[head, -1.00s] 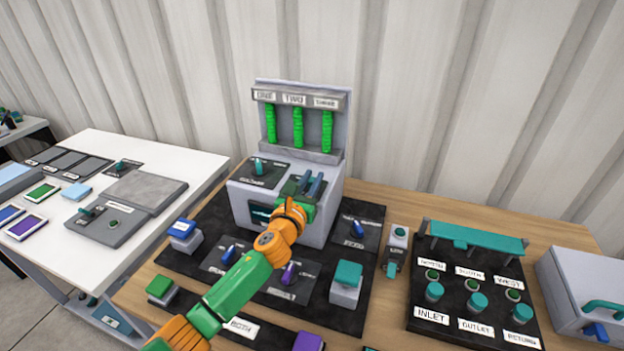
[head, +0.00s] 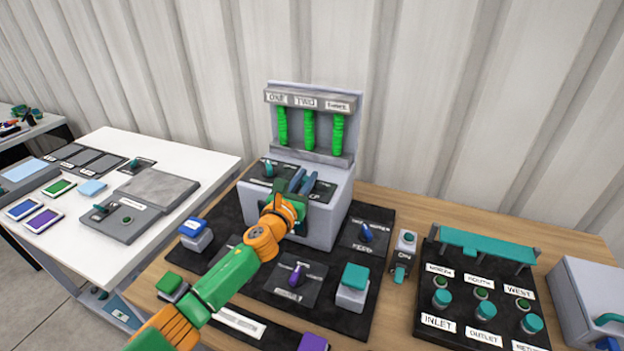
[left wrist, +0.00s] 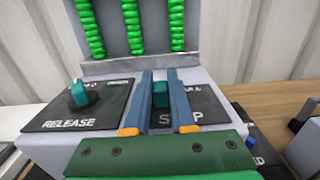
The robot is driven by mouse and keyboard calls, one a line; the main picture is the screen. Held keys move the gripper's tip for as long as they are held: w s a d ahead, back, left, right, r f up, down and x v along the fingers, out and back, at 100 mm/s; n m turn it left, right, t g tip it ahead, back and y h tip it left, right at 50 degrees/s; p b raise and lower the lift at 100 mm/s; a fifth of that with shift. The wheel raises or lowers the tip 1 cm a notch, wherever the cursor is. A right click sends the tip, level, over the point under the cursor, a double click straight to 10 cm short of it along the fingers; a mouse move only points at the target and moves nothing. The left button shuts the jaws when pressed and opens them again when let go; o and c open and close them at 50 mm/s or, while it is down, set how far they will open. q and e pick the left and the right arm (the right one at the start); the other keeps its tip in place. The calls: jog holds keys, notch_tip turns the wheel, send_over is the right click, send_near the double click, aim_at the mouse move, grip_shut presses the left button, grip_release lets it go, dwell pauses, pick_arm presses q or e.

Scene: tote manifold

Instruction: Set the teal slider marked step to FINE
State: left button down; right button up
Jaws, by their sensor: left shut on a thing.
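The teal slider (left wrist: 160,93) stands on a dark plate (left wrist: 200,100) on top of the grey machine (head: 328,222). The plate's label is mostly covered; only parts of STEP show between and beside my fingers. My left gripper (left wrist: 160,98) is shut on the slider, with one blue finger on each side of it. In the head view my left gripper (head: 303,180) is over the machine's top, and the slider is hidden there. The FINE mark and the slider's exact place along its slot cannot be read. My right gripper is not in view.
A teal RELEASE knob (left wrist: 78,93) stands on a plate left of the slider. Green columns (head: 309,130) rise behind it. Around the machine are a blue knob (head: 366,233), a purple knob (head: 296,276) and a teal block (head: 355,276). A valve panel (head: 470,325) is at right.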

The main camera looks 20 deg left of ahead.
aim_at(302, 181)
pick_arm(q)
jog(key=shift+r, duration=0.1)
jog(key=c, duration=0.9)
grip_release()
jog(key=shift+a, duration=0.15)
jog(key=shift+o, duration=0.7)
jog(key=shift+w+a+f, duration=0.15)
jog(key=shift+f, duration=0.05)
jog(key=shift+s, duration=0.4)
jog(key=s, duration=0.6)
jog(key=shift+s+a, duration=0.1)
jog(key=shift+s, duration=0.1)
